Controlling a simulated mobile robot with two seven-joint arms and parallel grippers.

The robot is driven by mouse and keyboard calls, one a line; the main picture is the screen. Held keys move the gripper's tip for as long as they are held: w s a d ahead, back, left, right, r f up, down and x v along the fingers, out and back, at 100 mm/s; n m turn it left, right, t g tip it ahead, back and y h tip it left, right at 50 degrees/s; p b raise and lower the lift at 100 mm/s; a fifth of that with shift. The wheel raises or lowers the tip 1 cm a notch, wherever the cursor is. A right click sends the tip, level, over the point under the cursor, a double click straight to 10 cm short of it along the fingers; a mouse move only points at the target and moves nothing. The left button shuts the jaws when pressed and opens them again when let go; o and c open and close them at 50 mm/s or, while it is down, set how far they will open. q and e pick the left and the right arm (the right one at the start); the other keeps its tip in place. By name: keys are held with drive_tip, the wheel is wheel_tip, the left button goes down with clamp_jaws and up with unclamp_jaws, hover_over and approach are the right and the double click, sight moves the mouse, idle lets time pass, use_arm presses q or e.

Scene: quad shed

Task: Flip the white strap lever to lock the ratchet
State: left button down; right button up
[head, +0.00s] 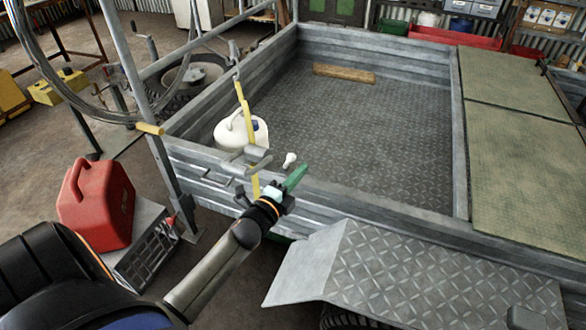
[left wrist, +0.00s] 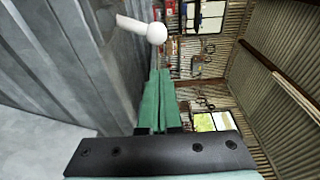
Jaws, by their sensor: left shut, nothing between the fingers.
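The white strap lever (head: 290,160) ends in a round knob and sticks out near the trailer's side wall. It shows large in the left wrist view (left wrist: 156,33), at the top, pointing right. The grey ratchet (head: 248,156) sits on the yellow strap (head: 243,98), which runs over the trailer's side wall. My left gripper (head: 302,169) has green fingers pressed together and empty, just right of and below the lever's knob. In the left wrist view the fingertips (left wrist: 160,72) are below the knob, with a small gap in the picture. My right gripper is not in view.
The trailer bed (head: 370,130) is mostly bare, with a wooden block (head: 344,74) at the back. A white jug (head: 241,134) stands beside the strap. The trailer's fender (head: 420,275) juts out at the front. A red fuel can (head: 96,205) stands at left.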

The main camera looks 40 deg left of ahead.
sight(288, 163)
use_arm(q)
drive_tip(key=shift+w+a, duration=0.2)
drive_tip(key=shift+a, duration=0.95)
drive_tip(key=shift+s+a+r+n, duration=0.1)
drive_tip(key=shift+a+r+n, duration=0.2)
drive_tip(key=shift+n, duration=0.4)
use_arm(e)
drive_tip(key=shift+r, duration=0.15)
